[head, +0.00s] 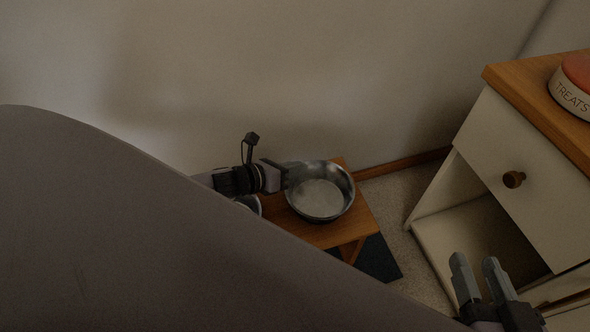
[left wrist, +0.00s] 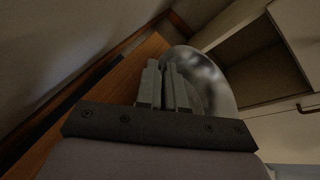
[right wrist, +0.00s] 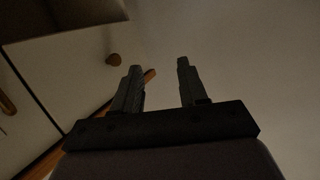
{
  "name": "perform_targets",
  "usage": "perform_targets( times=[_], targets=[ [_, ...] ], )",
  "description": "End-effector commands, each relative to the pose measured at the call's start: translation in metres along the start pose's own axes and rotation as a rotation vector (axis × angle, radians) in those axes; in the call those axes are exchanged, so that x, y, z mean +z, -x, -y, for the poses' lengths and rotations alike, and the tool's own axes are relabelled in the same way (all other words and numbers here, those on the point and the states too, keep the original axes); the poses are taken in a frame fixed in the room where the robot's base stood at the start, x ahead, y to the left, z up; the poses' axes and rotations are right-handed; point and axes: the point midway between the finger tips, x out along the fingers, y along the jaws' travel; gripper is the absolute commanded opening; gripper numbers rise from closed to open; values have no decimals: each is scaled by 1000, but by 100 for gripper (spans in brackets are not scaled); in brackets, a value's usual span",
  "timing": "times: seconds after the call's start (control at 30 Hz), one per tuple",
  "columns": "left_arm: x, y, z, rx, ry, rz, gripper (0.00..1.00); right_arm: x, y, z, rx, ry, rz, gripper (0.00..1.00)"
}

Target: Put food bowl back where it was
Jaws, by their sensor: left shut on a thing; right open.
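The food bowl (head: 322,205) is a shiny metal bowl at the right end of a small wooden stand (head: 362,222) by the wall. It looks level; whether it rests fully on the stand is hard to tell. My left gripper (head: 291,174) is shut on the bowl's left rim. The left wrist view shows the left fingers (left wrist: 162,68) closed together against the metal bowl (left wrist: 218,78), with the wooden stand (left wrist: 138,68) beside it. A second metal bowl (head: 250,203) is mostly hidden behind my arm. My right gripper (head: 474,264) is open and empty, in front of the white cabinet.
The white cabinet (head: 515,130) with a wooden top, a round knob and an open lower compartment stands at right. A treats jar (head: 570,98) with a red top sits on it. A dark mat (head: 380,260) lies under the stand. Carpet shows between stand and cabinet.

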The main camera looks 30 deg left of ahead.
Motion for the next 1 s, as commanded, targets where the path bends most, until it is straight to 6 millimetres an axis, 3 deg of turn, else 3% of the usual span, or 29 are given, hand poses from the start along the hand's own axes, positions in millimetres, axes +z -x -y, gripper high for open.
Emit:
perform_targets(
  times=[0.17,0.2,0.23,0.27,0.67,1.0],
  targets=[
    [0,0,0,-1,1,1,0,0,0,0,1,1,-1,43],
    [0,0,0,0,0,0,21,0,0,0,1,2,-1,43],
    [0,0,0,0,0,0,31,0,0,0,1,2,-1,43],
    [0,0,0,0,0,0,34,0,0,0,1,1,-1,43],
    [1,6,1,1,1,-1,34,-3,1,1,-4,-6,2,43],
    [1,53,1,2,2,-4,34,-4,-5,9,-38,-83,57,43]
  ],
)
